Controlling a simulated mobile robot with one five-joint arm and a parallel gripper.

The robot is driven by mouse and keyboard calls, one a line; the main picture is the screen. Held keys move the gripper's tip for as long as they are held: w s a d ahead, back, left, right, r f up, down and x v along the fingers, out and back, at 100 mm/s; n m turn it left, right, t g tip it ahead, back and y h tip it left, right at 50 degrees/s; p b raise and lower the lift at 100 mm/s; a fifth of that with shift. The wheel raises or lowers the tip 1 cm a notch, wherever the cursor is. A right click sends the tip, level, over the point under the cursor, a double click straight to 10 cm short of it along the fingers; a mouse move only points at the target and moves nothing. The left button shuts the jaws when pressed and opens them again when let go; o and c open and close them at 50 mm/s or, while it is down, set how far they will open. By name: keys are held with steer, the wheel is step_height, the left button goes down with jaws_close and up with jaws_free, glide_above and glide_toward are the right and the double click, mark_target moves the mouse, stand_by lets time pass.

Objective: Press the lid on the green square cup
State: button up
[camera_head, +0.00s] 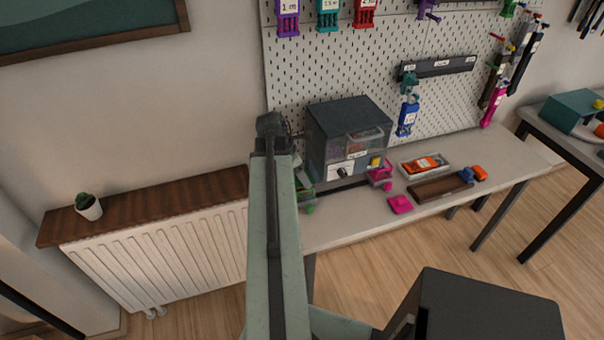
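A small green piece (309,209) shows at the left end of the workbench, just right of my arm. My arm covers most of that spot, so I cannot tell whether the piece is the green square cup or its lid. My raised arm stands in front of the bench's left end, and its dark upper joint (271,128) is beside the dark cabinet. My gripper does not show; the arm hides whatever is behind it.
The dark cabinet (349,120) stands on the workbench (345,226) against the pegboard (300,75). Right of it are a pink holder (378,174), a flat pink piece (400,204), a grey tray (441,171) and a brown tray (428,191). The bench's front strip is clear.

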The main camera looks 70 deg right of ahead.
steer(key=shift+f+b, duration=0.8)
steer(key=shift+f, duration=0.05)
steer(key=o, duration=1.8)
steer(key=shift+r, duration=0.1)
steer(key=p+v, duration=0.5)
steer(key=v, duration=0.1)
steer(key=shift+p, duration=0.4)
